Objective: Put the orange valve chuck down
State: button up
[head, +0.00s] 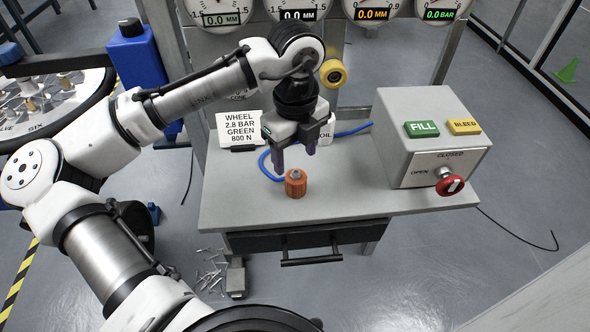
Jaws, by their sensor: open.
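The orange valve chuck (296,184) stands upright on the grey bench top (345,188), near its front edge. It is a short ribbed cylinder with a grey tip on top. A blue hose (265,165) curves over the bench to it. My gripper (295,158) is open and points down above and just behind the chuck. The fingers look empty and apart from the chuck, though the exact gap is hard to judge from this one view.
A grey control box (432,135) with FILL and BLEED buttons and a red knob (451,186) stands at the right. A white sign (239,132) stands behind my gripper at the left. A yellow roller (333,73) and gauges are behind.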

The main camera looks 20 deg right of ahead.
aim_at(296, 174)
jog(key=shift+r, duration=1.9)
jog(key=shift+d, duration=0.1)
